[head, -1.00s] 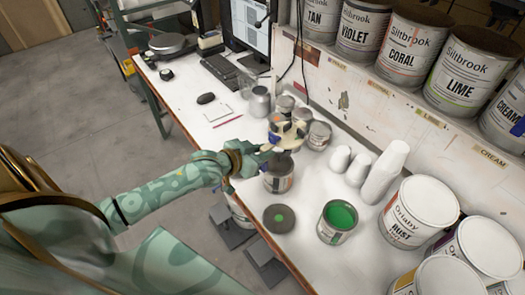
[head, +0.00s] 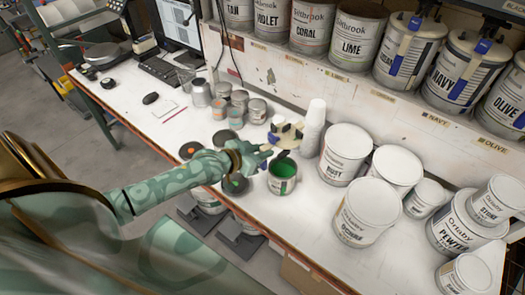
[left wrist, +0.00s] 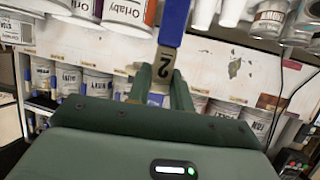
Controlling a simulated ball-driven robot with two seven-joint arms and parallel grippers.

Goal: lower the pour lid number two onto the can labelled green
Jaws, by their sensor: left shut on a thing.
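The open can of green paint (head: 282,177) stands upright on the bench, its green surface showing; I cannot read its label. My left gripper (head: 268,150) is at the can's rear left rim in the head view, shut on the pour lid (head: 291,131). The pale lid with dark and blue parts appears above and behind the can's opening, not seated on it. My right gripper is not in view.
White cups (head: 313,132) stand close behind the can. The white RUST bucket (head: 344,152) is to its right. A flat dark lid with a green dot (head: 236,184) lies to its left.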

